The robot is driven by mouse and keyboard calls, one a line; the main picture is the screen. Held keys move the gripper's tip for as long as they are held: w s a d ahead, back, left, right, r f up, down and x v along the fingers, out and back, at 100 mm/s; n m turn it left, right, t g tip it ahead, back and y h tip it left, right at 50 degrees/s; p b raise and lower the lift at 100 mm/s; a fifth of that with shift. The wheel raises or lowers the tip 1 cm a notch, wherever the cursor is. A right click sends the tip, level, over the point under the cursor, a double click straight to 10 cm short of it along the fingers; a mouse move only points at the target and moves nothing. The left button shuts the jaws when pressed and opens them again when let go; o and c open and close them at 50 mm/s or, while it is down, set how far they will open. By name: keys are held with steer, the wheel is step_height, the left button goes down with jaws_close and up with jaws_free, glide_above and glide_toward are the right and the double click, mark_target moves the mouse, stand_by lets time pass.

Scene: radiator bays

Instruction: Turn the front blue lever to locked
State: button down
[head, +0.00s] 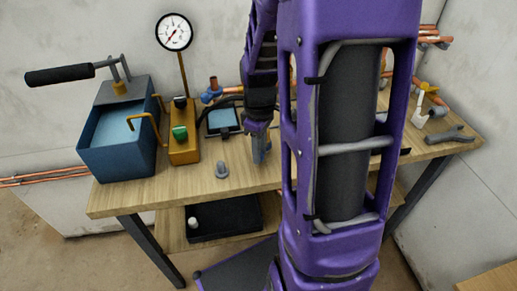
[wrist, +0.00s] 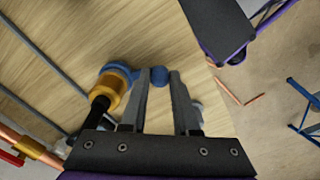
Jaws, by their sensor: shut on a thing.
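The blue lever (wrist: 122,69) shows in the wrist view on top of a brass valve body (wrist: 112,90). Its rounded blue end (wrist: 158,76) lies between my fingertips. My gripper (wrist: 159,82) is shut on that end, one grey finger on each side. In the head view my gripper (head: 261,148) points down over the front part of the table, and the lever it holds cannot be made out there. Another blue fitting (head: 210,97) sits by a copper stub further back in the head view. No lock marking is readable.
The wooden table (head: 190,192) carries a blue tank with a pump handle (head: 120,135), a yellow block with a gauge (head: 183,148), a grey peg-like piece (head: 222,170) and a grey tool (head: 450,135). A black box (head: 225,217) sits on the lower shelf. My arm hides the table's middle right.

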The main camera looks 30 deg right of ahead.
steer(key=shift+s+d+r+n+p, duration=0.1)
steer(key=shift+s+d+n+p, duration=0.25)
steer(key=shift+n, duration=0.55)
steer(key=shift+d+f+n+p, duration=0.1)
steer(key=shift+d+n+p, duration=0.1)
steer(key=shift+d+n, duration=0.5)
steer(key=shift+s+d+r+n+p, duration=0.1)
steer(key=shift+s+d+n+p, duration=0.15)
steer(key=shift+n, duration=0.85)
steer(key=shift+d+n+p, duration=0.75)
steer(key=shift+n, duration=0.65)
steer(key=shift+d+n+p, duration=0.55)
steer(key=shift+n+p, duration=0.05)
steer(key=shift+n, duration=0.4)
steer(key=shift+w+d+n, duration=0.1)
steer(key=shift+d+n, duration=0.05)
steer(key=shift+n, duration=0.15)
steer(key=c, duration=0.7)
jaws_free()
steer(key=shift+o, duration=0.2)
step_height(320, 180, up, 17)
steer(key=p, duration=0.3)
steer(key=shift+r, duration=0.15)
